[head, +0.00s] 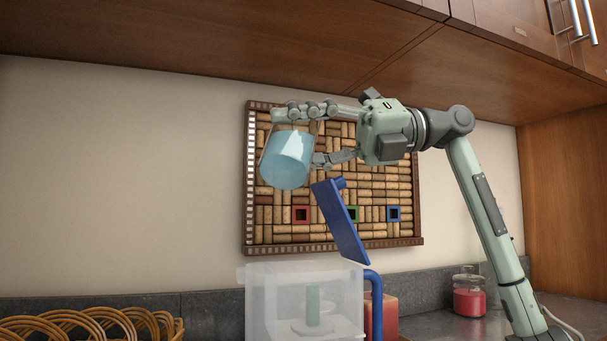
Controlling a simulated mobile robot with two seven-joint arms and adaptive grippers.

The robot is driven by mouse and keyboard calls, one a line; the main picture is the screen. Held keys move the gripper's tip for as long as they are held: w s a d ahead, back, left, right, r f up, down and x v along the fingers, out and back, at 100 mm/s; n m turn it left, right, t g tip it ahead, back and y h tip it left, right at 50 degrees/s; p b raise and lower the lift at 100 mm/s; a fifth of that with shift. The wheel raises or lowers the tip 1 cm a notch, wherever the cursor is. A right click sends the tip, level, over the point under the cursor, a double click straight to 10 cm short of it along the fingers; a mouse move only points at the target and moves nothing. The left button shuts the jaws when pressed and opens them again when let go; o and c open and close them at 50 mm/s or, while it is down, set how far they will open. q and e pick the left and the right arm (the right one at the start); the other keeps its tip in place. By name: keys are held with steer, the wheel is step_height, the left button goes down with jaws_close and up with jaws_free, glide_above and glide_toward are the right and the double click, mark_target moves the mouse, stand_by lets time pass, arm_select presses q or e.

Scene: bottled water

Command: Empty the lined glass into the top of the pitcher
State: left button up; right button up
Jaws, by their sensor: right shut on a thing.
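The glass (287,160) shows light blue contents and hangs in the air, tilted. My right gripper (300,138) is shut on it, with one finger along its top side and one at its right side. The pitcher (262,300) is a translucent white box below and slightly right of the glass, with a clear gap between them. Its blue lid (340,222) stands raised and slanted above the right side. A blue handle (375,305) is on the right. A green cylinder (312,303) shows inside the pitcher. Lines on the glass are hard to make out. My left gripper is not in view.
A cork board (390,185) hangs on the wall behind. Wooden cabinets (200,45) overhang above. A wicker basket (100,322) is at lower left. A red block (390,312) stands behind the handle, and a jar with red contents (468,298) is at right.

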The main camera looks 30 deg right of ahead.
steer(key=shift+s+a+r, duration=0.1)
steer(key=shift+a+r, duration=0.05)
steer(key=shift+r, duration=0.05)
steer(key=shift+m, duration=0.3)
steer(key=shift+r, duration=0.2)
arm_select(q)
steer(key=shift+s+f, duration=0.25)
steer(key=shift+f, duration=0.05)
arm_select(e)
steer(key=shift+m, duration=0.3)
steer(key=shift+y, duration=0.3)
steer(key=shift+r, duration=0.15)
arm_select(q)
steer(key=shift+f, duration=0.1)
arm_select(e)
steer(key=shift+m, duration=0.4)
